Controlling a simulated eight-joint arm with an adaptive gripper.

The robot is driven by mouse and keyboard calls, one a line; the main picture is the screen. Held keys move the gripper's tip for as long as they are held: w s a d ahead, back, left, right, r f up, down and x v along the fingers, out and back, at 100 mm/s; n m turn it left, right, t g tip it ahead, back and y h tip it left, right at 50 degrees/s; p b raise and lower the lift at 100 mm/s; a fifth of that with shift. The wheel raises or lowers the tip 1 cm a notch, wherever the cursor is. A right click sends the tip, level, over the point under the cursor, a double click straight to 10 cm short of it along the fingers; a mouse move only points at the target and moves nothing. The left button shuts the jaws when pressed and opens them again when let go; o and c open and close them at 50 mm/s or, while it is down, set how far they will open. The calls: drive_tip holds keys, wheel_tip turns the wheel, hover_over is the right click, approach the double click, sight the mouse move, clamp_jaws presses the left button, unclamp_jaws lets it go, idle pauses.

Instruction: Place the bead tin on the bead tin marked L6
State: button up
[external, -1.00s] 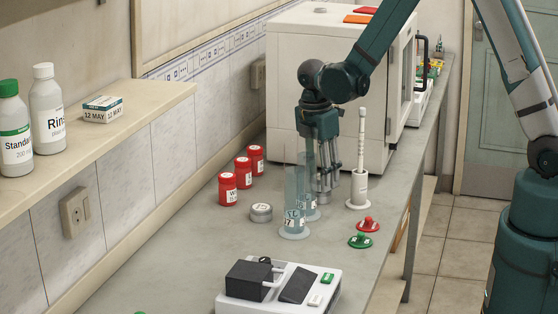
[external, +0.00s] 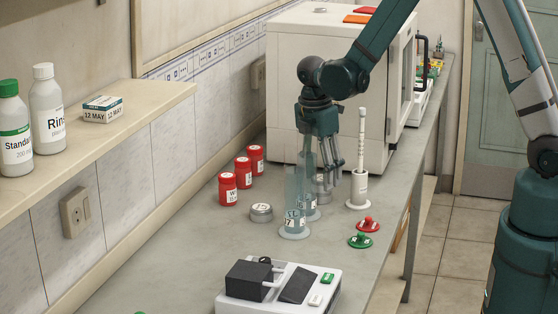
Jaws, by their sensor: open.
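A round silver tin (external: 261,212) with a pale label stands on the bench left of the clear cylinders; its mark is too small to read surely. More silver tin surface (external: 322,185) shows behind and right of the cylinders, partly hidden by them. It looks taller than the lone tin, but I cannot tell if it is two stacked tins. I cannot read an L6 mark on it. My gripper (external: 334,168) is open and points down, with its fingers just above and beside this silver surface. I see nothing held between the fingers.
Clear cylinders (external: 295,205) stand close in front of my gripper. A white stand with a tall rod (external: 359,188) is just right of it. Red jars (external: 228,190) line the left, and red and green knobs (external: 366,224) lie at front right. A white cabinet (external: 310,70) stands behind.

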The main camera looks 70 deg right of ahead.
sight(318, 180)
wheel_tip(318, 180, up, 11)
drive_tip(key=a, duration=0.1)
drive_tip(key=shift+w, duration=0.35)
idle(0.6)
drive_tip(key=shift+a, duration=0.1)
drive_tip(key=s+a+r+m+t, duration=0.45)
drive_tip(key=s+a+r, duration=0.35)
drive_tip(key=a+r, duration=0.5)
drive_tip(key=s+a+r+m+t, duration=0.1)
drive_tip(key=s+a+r+m, duration=0.1)
drive_tip(key=s+a, duration=0.3)
drive_tip(key=s+a+r+m+t+y, duration=0.1)
drive_tip(key=s+a+r+m+t, duration=0.1)
drive_tip(key=s+a+m, duration=0.3)
drive_tip(key=s+a+r, duration=0.1)
drive_tip(key=s, duration=0.3)
drive_tip(key=shift+s, duration=0.4)
drive_tip(key=shift+f+t, duration=0.1)
drive_tip(key=shift+t, duration=0.15)
